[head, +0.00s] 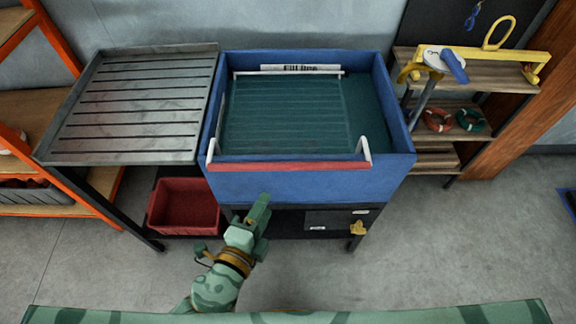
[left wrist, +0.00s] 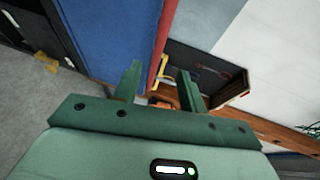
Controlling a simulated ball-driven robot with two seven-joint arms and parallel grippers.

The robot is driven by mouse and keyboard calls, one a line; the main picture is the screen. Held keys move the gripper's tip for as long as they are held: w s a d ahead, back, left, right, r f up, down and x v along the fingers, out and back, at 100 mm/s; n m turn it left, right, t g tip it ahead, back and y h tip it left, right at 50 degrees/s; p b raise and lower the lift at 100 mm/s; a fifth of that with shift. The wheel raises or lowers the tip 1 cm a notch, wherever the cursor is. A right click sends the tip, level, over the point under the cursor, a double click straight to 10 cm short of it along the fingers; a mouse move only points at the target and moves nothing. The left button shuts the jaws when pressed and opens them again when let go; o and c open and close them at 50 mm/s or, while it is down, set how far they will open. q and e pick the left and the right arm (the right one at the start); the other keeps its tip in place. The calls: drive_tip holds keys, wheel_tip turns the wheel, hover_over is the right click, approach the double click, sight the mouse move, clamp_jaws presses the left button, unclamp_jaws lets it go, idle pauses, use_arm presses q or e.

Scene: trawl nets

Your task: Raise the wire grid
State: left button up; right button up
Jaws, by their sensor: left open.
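The wire grid (head: 285,115) lies under dark green liquid in the blue tub (head: 300,187). Its red handle bar (head: 290,166) runs along the tub's front rim, with white brackets at both ends. My left gripper (head: 260,207) is open and empty. In the head view it appears in front of the tub, below the bar and left of its middle. In the left wrist view, the red bar (left wrist: 164,45) shows as a strip between the open fingers (left wrist: 158,80), apart from them. My right gripper is not in view.
A ribbed metal drainboard (head: 135,105) adjoins the tub's left side. A red bin (head: 184,205) sits on the lower shelf. A wooden shelf (head: 480,75) with a yellow-handled tool and rings stands at right. The floor in front is clear.

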sight(288, 166)
use_arm(q)
drive_tip(key=x, duration=1.4)
drive_tip(key=shift+w+d+f+b, duration=0.15)
drive_tip(key=shift+w+b, duration=0.2)
drive_tip(key=shift+b, duration=0.05)
